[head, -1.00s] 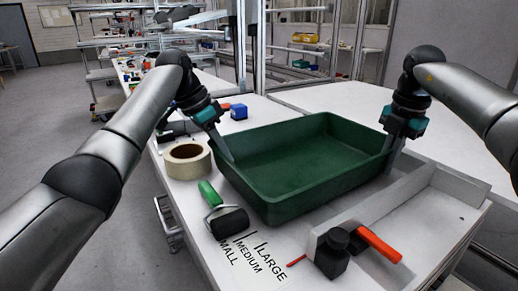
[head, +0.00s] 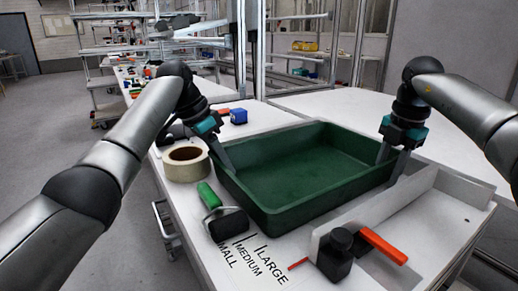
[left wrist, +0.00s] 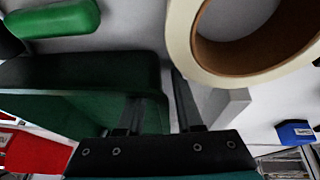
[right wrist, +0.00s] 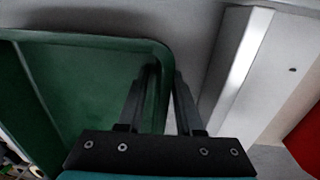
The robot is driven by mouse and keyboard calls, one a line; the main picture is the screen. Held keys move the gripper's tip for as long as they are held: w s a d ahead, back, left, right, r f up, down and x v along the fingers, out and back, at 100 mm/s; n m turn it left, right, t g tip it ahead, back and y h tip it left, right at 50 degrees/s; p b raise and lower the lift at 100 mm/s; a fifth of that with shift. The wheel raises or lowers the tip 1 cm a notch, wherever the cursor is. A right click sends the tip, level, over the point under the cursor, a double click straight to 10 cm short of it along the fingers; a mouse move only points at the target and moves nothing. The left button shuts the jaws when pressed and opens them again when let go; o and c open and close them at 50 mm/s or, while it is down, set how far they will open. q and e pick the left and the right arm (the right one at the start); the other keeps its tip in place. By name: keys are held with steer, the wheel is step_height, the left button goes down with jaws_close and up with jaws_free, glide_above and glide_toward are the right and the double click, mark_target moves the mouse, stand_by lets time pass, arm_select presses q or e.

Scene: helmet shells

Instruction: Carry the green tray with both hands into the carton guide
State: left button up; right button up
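The green tray (head: 300,203) is an empty open box over the middle of the white table; I cannot tell whether it touches the tabletop. My left gripper (head: 226,163) has one finger on each side of its left wall, as the left wrist view (left wrist: 158,100) shows. My right gripper (head: 393,165) straddles the right wall, as the right wrist view (right wrist: 163,85) shows. Both appear shut on the walls. A white raised strip (head: 412,192), likely part of the carton guide, stands right of and in front of the tray; it shows in the right wrist view (right wrist: 240,75).
A tape roll (head: 187,164) and a green-handled roller (head: 228,224) sit close to the tray's left wall. Size labels (head: 250,268) mark the front edge. A blue block (head: 238,115) stands behind.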

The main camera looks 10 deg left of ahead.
steer(key=shift+r, duration=0.15)
arm_select(q)
steer(key=v, duration=1.2)
arm_select(e)
steer(key=r, duration=0.7)
steer(key=shift+s+d+r, duration=0.1)
steer(key=shift+s+d, duration=0.15)
steer(key=shift+s, duration=0.1)
steer(key=shift+r, duration=0.1)
